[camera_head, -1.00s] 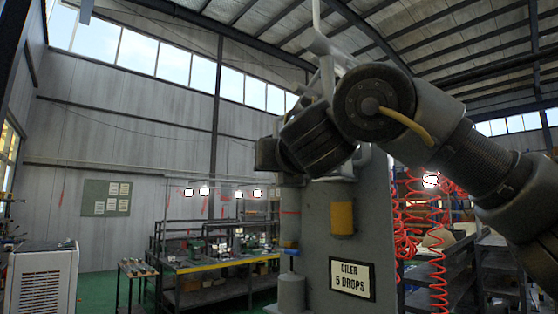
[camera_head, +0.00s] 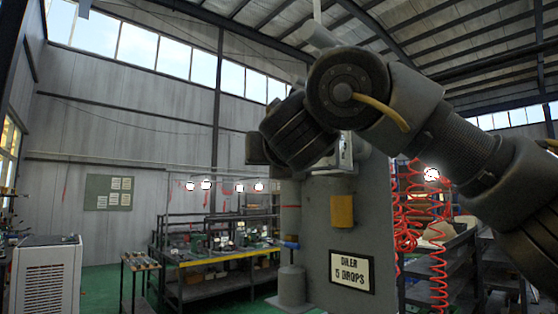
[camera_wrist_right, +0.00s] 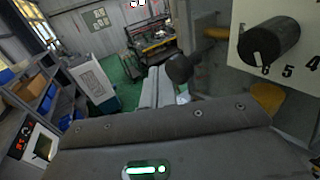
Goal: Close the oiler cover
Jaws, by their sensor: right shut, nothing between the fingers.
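A grey upright block (camera_head: 315,262) carries a sign reading "OILER 5 DROPS" (camera_head: 352,271). A yellow-orange piece (camera_head: 342,211) sits on its face above the sign. Left of it is a vertical fitting with a pale tube, a blue band (camera_head: 290,245) and a grey cylinder below. I cannot tell which part is the oiler cover. My right arm crosses in front of the block's top and hides it. My right gripper (camera_wrist_right: 175,82) is shut and empty in the right wrist view, beside the block. My left gripper is out of view.
In the right wrist view a black knob (camera_wrist_right: 270,42) on a numbered white dial stands close at the right. Red coiled hoses (camera_head: 408,215) hang right of the block. A workbench (camera_head: 215,262) and a white cabinet (camera_head: 45,278) stand farther back at the left.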

